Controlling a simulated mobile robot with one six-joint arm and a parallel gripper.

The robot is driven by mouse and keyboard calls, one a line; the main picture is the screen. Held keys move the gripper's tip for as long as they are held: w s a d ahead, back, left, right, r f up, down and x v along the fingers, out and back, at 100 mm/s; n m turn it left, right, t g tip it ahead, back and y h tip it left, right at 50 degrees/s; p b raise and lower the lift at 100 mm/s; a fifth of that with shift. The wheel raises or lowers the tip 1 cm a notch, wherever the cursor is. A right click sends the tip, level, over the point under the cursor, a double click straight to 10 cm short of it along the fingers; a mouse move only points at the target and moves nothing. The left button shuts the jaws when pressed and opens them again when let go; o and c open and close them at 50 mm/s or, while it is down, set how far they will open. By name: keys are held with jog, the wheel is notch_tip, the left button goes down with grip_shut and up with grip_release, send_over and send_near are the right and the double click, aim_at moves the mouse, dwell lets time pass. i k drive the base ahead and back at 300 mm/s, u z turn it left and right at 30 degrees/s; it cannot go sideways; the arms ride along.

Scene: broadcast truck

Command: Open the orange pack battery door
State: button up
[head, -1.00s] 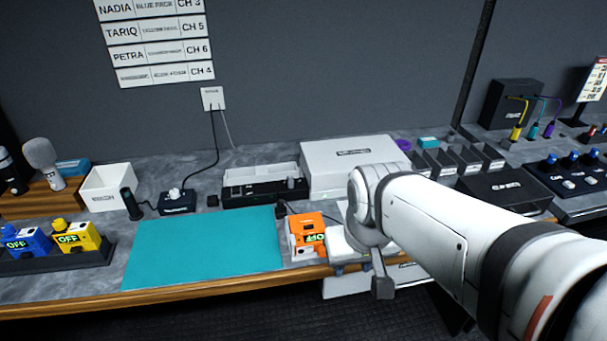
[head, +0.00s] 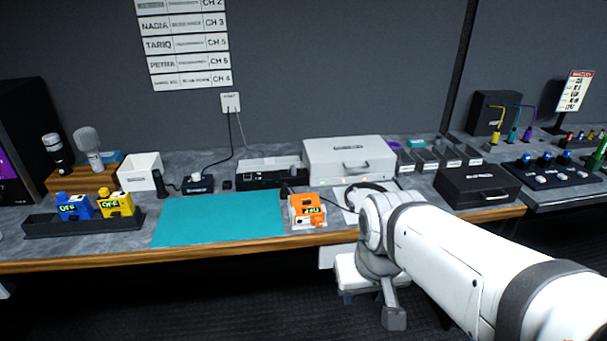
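The orange pack (head: 306,203) sits at the counter's front edge, just right of the teal mat, on a pale base. It has a small lit display and an orange part jutting out at its lower right. Its battery door is too small to make out. My gripper (head: 358,297) hangs below and right of the pack, in front of the counter edge, partly hidden by my arm. Its white body and bluish fingertips show, and the fingers look apart with nothing between them. It does not touch the pack.
The teal mat (head: 218,219) is bare. Blue (head: 73,207) and yellow (head: 116,204) packs stand in a dark rack (head: 85,223) at left. A white case (head: 348,158) stands behind the orange pack, and a dark curved object (head: 368,186) lies near my arm. A black case (head: 477,184) is at right.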

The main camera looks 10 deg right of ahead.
aim_at(306, 200)
jog(key=u, duration=0.2)
jog(key=i, duration=0.85)
jog(key=z, duration=0.15)
